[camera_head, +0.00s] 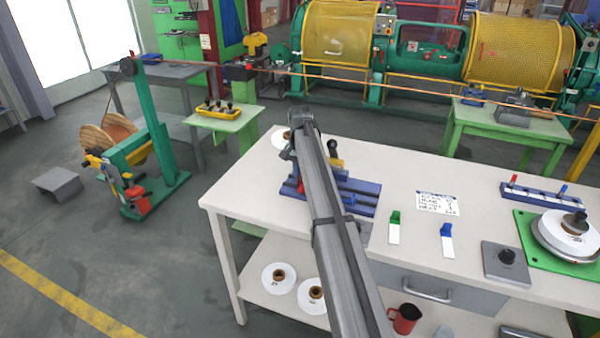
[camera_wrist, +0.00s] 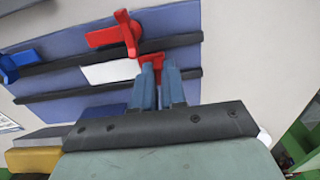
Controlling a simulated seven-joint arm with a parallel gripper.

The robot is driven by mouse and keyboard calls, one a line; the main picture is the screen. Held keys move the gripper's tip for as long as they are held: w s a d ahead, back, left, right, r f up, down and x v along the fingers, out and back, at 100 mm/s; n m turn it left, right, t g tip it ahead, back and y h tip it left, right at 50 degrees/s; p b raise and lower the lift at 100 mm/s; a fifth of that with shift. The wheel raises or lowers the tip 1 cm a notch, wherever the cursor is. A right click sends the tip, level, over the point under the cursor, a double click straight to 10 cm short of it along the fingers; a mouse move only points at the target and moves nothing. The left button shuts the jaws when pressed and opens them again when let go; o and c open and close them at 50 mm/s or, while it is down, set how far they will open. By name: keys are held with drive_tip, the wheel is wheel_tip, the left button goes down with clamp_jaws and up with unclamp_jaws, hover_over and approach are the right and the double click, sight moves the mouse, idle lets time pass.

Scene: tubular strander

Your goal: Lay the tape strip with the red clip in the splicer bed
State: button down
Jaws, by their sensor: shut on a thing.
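In the wrist view my gripper (camera_wrist: 157,82) is shut on the red clip (camera_wrist: 152,64) at the right end of a white tape strip (camera_wrist: 112,72). The strip points left over the blue splicer bed (camera_wrist: 75,50), between two dark rails. I cannot tell whether it touches the bed. A red lever (camera_wrist: 115,33) stands just beyond the strip and a blue lever (camera_wrist: 14,66) at the left. In the head view the splicer bed (camera_head: 358,201) is on the white bench, partly behind my arm. My gripper and the held strip are hidden there.
Strips with a green clip (camera_head: 394,228) and a blue clip (camera_head: 446,241) lie on the white bench (camera_head: 420,160) right of the bed. The bench's back middle is clear.

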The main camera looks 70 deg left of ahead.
drive_tip(key=c, duration=1.1)
unclamp_jaws()
wheel_tip(320, 180, up, 14)
drive_tip(key=shift+w, duration=0.1)
